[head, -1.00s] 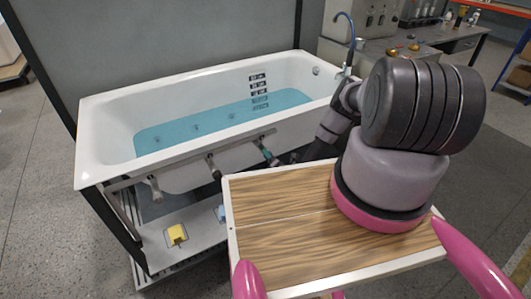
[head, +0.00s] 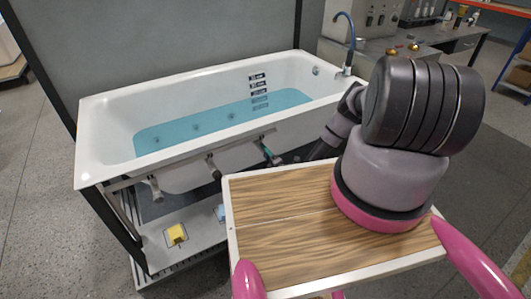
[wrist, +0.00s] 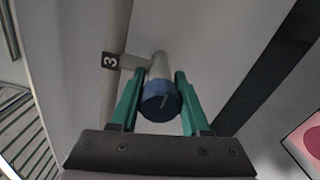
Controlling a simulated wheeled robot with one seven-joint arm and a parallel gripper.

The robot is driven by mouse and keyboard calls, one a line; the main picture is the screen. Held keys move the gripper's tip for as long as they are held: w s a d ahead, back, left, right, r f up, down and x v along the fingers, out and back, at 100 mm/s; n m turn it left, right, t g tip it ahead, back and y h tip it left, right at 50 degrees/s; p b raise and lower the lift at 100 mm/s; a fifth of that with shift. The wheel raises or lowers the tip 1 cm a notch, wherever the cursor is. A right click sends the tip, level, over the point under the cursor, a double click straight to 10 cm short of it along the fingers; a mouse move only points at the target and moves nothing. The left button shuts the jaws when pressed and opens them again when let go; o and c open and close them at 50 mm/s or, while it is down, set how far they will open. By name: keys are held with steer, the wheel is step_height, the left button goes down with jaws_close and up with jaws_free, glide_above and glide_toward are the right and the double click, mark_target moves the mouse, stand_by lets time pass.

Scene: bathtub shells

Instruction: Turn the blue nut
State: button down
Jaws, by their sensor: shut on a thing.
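The blue nut (wrist: 161,103) is a round blue cap on the end of a short grey pipe (wrist: 158,66), with a light mark on its face. It shows in the middle of the wrist view. My gripper (wrist: 158,88) has green fingers, one on each side of the nut, and is shut on it. In the head view, a green finger of my gripper (head: 268,153) shows under the bathtub's front rim, and the nut itself cannot be made out there.
The white bathtub (head: 100,130) holds blue water. A yellow object (head: 176,235) lies on the low shelf. A dark bar (wrist: 265,75) crosses the right side of the wrist view.

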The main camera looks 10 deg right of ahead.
steer(key=shift+s, duration=0.1)
steer(key=shift+c, duration=1.9)
jaws_free()
steer(key=v, duration=1)
steer(key=shift+s, duration=0.35)
steer(key=shift+d, duration=0.15)
